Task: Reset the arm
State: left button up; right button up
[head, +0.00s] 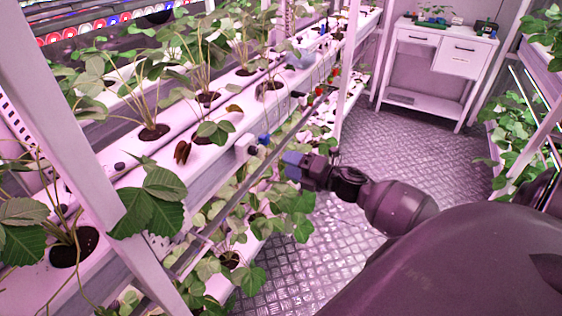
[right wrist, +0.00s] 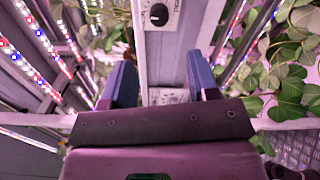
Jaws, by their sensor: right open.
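My right gripper (head: 291,161) reaches in from the lower right in the head view. Its blue fingers point left toward the berry rack (head: 214,160). In the right wrist view the two blue fingers (right wrist: 160,78) stand wide apart with nothing held between them. A pale post (right wrist: 161,60) with a control box and black knob (right wrist: 158,14) shows beyond and between the fingers. I cannot tell whether either finger touches the rack. My left gripper is not in view.
Green plants (head: 150,200) grow in the rack's white troughs, with leaves hanging close to my right gripper. A white cabinet table (head: 440,55) stands at the back. More plants (head: 510,125) line the right side. The metal-plate floor (head: 420,140) between is clear.

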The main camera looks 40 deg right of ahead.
jog(key=shift+s+d, duration=0.1)
jog(key=shift+s, duration=0.05)
dwell(0.6)
jog(key=s+a+f+m+g+h, duration=0.2)
jog(key=s+a+f+m+h, duration=0.1)
jog(key=s+a+f+m, duration=0.4)
jog(key=s+a+f+m+g+h, duration=0.3)
jog(key=s+a+f+m, duration=0.4)
jog(key=m, duration=1)
jog(key=s+f+h, duration=0.1)
jog(key=s+f, duration=0.2)
jog(key=s, duration=0.2)
jog(key=shift+s+a, duration=0.15)
jog(key=shift+s, duration=0.25)
